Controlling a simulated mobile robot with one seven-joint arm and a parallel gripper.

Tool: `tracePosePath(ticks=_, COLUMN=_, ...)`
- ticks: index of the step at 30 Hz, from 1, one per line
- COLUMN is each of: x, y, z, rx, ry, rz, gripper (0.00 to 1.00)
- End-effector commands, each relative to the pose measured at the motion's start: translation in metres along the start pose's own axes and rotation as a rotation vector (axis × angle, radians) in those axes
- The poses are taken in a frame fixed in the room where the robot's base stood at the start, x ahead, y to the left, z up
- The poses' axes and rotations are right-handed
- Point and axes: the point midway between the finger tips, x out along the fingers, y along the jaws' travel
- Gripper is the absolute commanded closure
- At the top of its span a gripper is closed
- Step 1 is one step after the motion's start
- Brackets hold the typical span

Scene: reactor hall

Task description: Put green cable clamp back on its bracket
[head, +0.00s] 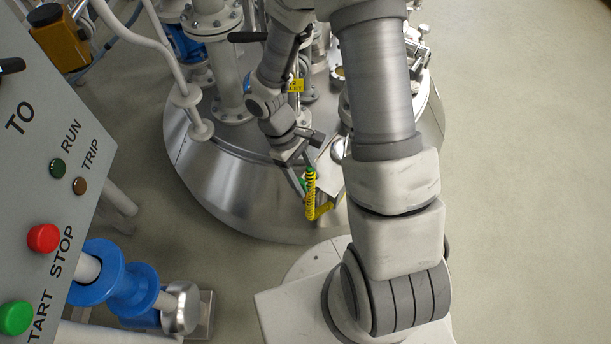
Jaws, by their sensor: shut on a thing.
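My gripper (304,175) is over the front part of the steel vessel lid, its fingers pointing down toward the lid's near edge. It is shut on the green cable clamp (309,167), of which only small green patches show between and beside the fingers. A yellow coiled cable (311,188) hangs just below the clamp, by the fingertips. A yellow piece (322,210) shows at the coil's lower end; I cannot tell whether it is the bracket. My arm hides part of the area to the right.
The domed steel vessel (215,170) carries several pipes and flanges, with a white pipe (178,75) at left. A control panel (35,150) with red and green buttons fills the left edge. A blue valve (115,280) stands below it. The floor at right is clear.

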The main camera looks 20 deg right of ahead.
Motion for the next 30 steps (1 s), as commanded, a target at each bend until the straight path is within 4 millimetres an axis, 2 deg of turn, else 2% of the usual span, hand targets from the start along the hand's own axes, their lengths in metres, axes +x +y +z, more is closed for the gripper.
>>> tracePosePath(ticks=13, x=0.001, y=0.000, z=-0.001, rx=0.000, ry=0.000, rz=0.000, gripper=0.70)
tracePosePath(ticks=30, x=0.017, y=0.000, z=-0.007, rx=-0.001, ry=-0.001, rz=0.000, gripper=0.70)
